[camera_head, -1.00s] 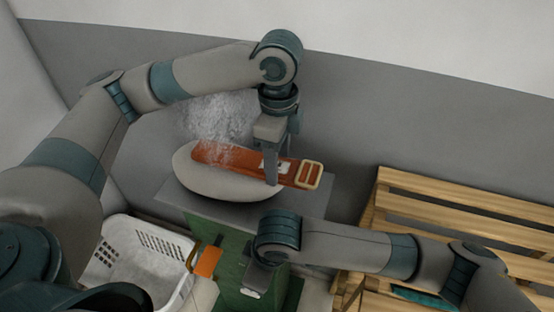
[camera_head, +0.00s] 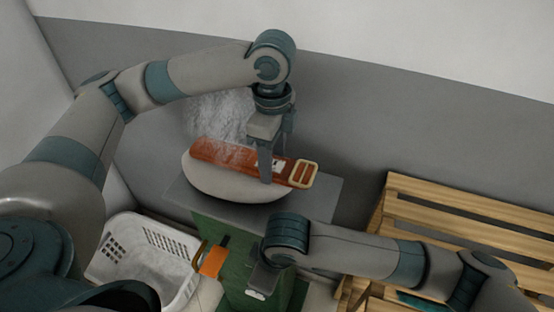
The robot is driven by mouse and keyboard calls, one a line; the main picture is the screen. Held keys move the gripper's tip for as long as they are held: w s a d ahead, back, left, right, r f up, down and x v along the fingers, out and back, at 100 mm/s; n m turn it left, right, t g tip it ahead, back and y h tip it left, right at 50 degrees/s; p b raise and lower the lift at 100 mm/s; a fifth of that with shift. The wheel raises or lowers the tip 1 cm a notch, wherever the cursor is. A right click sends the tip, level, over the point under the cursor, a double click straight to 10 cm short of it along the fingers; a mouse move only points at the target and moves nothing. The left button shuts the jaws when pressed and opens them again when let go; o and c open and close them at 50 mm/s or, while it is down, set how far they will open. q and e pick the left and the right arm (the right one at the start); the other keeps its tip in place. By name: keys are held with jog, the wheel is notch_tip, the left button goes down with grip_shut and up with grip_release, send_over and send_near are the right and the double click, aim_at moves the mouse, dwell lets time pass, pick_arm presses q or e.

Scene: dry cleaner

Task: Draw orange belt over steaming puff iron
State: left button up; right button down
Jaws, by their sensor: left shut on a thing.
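The orange belt (camera_head: 225,153) lies across the top of the pale, rounded puff iron (camera_head: 234,188), with its light buckle (camera_head: 303,174) sticking out past the right end. Steam rises around the belt's left part. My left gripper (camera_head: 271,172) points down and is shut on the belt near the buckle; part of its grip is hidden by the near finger. My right gripper (camera_head: 257,284) points down in front of the green stand, apart from the belt; its fingertips are too unclear to tell open from shut.
The puff iron sits on a grey plate (camera_head: 320,192) over a green stand (camera_head: 232,278). An orange pedal-like part (camera_head: 213,262) shows at the stand's left. A white basket (camera_head: 135,262) is at lower left. A slatted wooden bench (camera_head: 455,207) is at right.

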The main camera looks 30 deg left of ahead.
aim_at(287, 169)
pick_arm(q)
jog(key=shift+s+a, duration=0.2)
jog(key=shift+a, duration=1.15)
jog(key=shift+w+d, duration=0.2)
jog(key=shift+d, duration=1.25)
jog(key=shift+w+d, duration=0.15)
jog(key=shift+d, duration=1.3)
jog(key=shift+r, duration=2.5)
